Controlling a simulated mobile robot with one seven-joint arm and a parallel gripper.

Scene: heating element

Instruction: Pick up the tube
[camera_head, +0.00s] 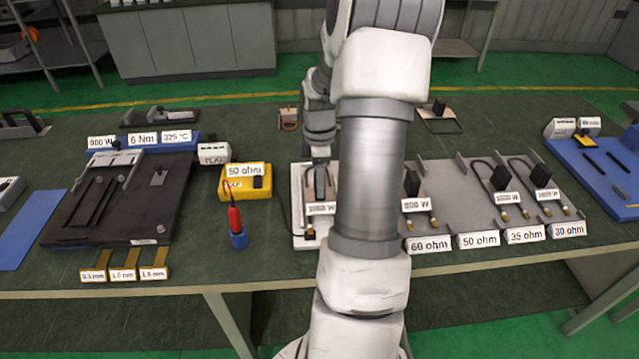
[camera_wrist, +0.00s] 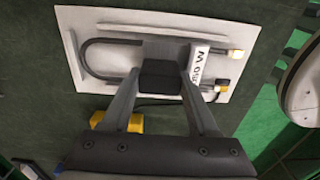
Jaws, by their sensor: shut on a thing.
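The tube, a dark U-shaped heating element (camera_wrist: 97,46) with a black block (camera_wrist: 160,76), a white label and two metal ends with yellow parts, is over a pale plate (camera_wrist: 225,30) in the wrist view. My gripper (camera_wrist: 161,82) is shut on its black block, one finger on each side. In the head view my gripper (camera_head: 320,165) points down at the pale plate (camera_head: 299,236), and the tube's label (camera_head: 321,208) shows below it. My arm hides the plate's right side. Whether the tube touches the plate or is just above it, I cannot tell.
To the right, a grey rack (camera_head: 463,210) holds several similar elements with watt and ohm labels. To the left stand a yellow 50 ohm meter (camera_head: 245,187), a red probe in a blue holder (camera_head: 238,237) and a dark fixture (camera_head: 135,195). The front table edge is close.

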